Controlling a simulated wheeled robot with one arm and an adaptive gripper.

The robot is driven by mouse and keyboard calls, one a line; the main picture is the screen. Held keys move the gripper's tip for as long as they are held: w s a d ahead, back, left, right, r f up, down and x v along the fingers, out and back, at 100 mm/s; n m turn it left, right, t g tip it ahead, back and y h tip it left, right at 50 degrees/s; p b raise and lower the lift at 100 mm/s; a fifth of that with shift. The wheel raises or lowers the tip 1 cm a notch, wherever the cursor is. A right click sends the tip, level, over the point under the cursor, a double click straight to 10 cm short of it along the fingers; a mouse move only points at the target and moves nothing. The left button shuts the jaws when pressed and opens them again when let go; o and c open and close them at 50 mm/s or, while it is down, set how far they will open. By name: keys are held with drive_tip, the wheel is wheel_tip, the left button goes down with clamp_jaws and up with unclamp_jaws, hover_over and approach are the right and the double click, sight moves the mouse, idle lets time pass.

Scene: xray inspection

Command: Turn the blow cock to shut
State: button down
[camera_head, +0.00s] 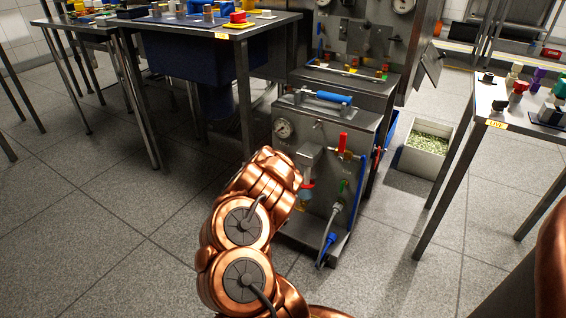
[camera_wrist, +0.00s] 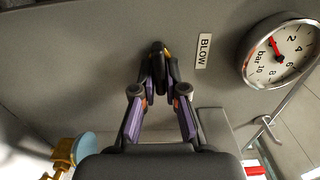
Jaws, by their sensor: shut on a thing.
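The blow cock (camera_wrist: 157,48) shows in the wrist view as a small dark handle with a bit of yellow, on a grey metal panel beside the BLOW label (camera_wrist: 203,51). My gripper (camera_wrist: 160,77) has its two fingers drawn together at the cock and is shut on it. The fingertips cover most of the cock, so I cannot tell its exact angle. In the head view my copper arm reaches to the steel unit (camera_head: 322,124) and hides the gripper and the cock.
The pressure gauge (camera_wrist: 281,54) is right of the label; it also shows in the head view (camera_head: 283,129). A red-handled valve (camera_head: 343,142) stands on the unit's right. Steel tables stand left (camera_head: 262,27) and right (camera_head: 480,100). A white bin (camera_head: 408,160) is behind right. Floor at left is clear.

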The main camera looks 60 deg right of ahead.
drive_tip(key=shift+w, duration=0.2)
drive_tip(key=c, duration=1.5)
unclamp_jaws()
drive_tip(key=shift+a, duration=0.1)
drive_tip(key=shift+o, duration=1.3)
drive_tip(key=shift+s, duration=0.1)
drive_tip(key=a, duration=1.1)
drive_tip(key=shift+s+a, duration=0.25)
drive_tip(key=shift+a, duration=0.15)
